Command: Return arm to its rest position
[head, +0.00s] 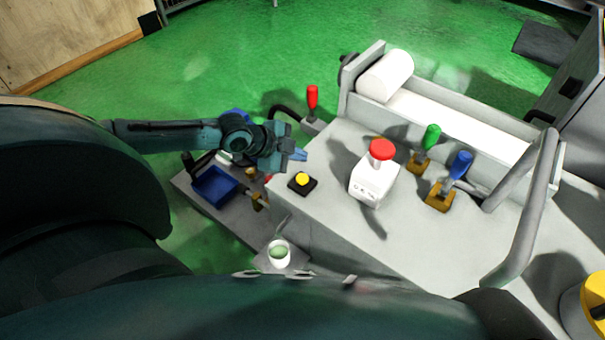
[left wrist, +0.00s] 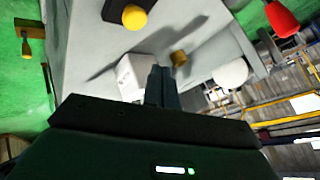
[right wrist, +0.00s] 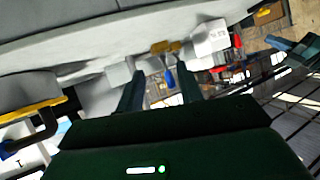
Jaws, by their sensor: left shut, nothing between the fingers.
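My left gripper (head: 297,155) is in the head view, above the left end of the grinder's grey top (head: 330,235), near the yellow button (head: 302,179). In the left wrist view its fingers (left wrist: 162,86) are together and empty. The white box (head: 372,186) with a red mushroom button (head: 381,149) stands to the gripper's right, apart from it. My right gripper (right wrist: 160,92) shows only in the right wrist view. Its fingers are apart with nothing held, and a blue-handled lever (right wrist: 169,78) appears beyond them.
A red-handled lever (head: 312,98) stands just behind the left gripper. Green (head: 431,137) and blue (head: 460,165) levers and a grey tube handle (head: 527,215) rise on the right. Green floor behind is open.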

